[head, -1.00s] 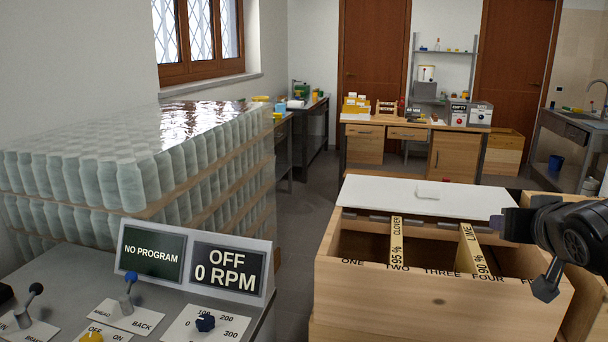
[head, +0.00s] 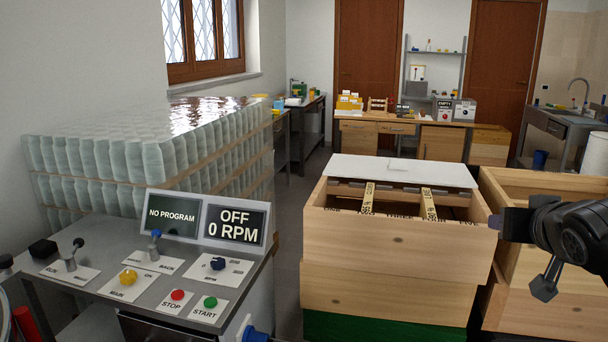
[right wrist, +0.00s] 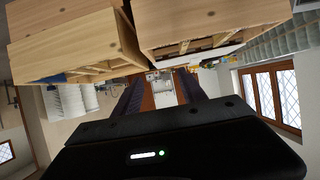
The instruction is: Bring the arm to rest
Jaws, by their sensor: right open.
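My right gripper (head: 497,222) is at the right of the head view, in front of the wooden hive boxes. In the right wrist view its two dark fingers (right wrist: 157,92) stand apart with nothing between them. My left gripper is not in view. The open hive box (head: 395,240) holds two labelled wooden frames, and a white lid (head: 403,170) lies across its far part. In the head view the right gripper overlaps the box's right edge; I cannot tell the gap.
A control panel (head: 110,262) with levers, knobs and stop and start buttons stands at the lower left; its display (head: 236,225) reads OFF, 0 RPM. Wrapped jars (head: 100,175) are stacked behind it. A second wooden box (head: 545,265) stands at right. Dark floor shows between panel and hives.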

